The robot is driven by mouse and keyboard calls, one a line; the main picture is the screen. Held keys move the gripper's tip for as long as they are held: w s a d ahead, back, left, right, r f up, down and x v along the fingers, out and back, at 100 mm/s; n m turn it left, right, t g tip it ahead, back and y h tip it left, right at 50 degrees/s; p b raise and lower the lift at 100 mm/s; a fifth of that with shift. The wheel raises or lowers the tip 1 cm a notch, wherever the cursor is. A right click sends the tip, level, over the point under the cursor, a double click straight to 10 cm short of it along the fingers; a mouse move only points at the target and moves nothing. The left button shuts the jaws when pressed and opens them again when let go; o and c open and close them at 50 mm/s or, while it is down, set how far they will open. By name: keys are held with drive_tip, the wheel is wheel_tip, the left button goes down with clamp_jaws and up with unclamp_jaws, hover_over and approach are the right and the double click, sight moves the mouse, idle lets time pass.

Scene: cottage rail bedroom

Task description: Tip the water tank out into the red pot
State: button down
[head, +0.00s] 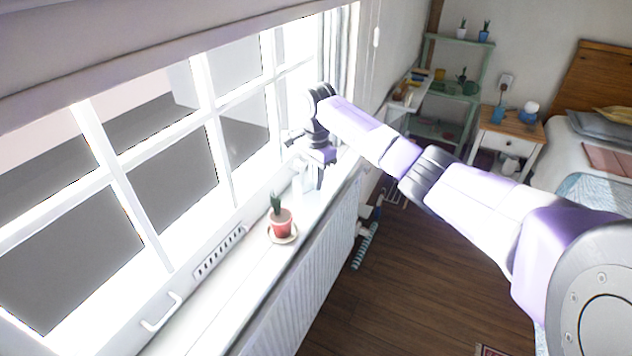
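My gripper (314,176) points down over the sill, behind and a little right of the pot. A pale, see-through container (302,184), perhaps the water tank, shows at the gripper's fingers. It looks roughly upright and apart from the pot. Glare washes out its outline, and I cannot tell whether the fingers are closed on it.
The window (165,190) runs close along the sill's left, with a handle (162,312) and a vent (220,252) near the front. A radiator (310,275) is below the sill. A green shelf (457,85), a bedside table (511,130) and a bed stand across the room.

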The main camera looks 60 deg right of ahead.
drive_tip(key=s+r, duration=0.5)
drive_tip(key=s, duration=0.1)
idle(0.6)
idle(0.5)
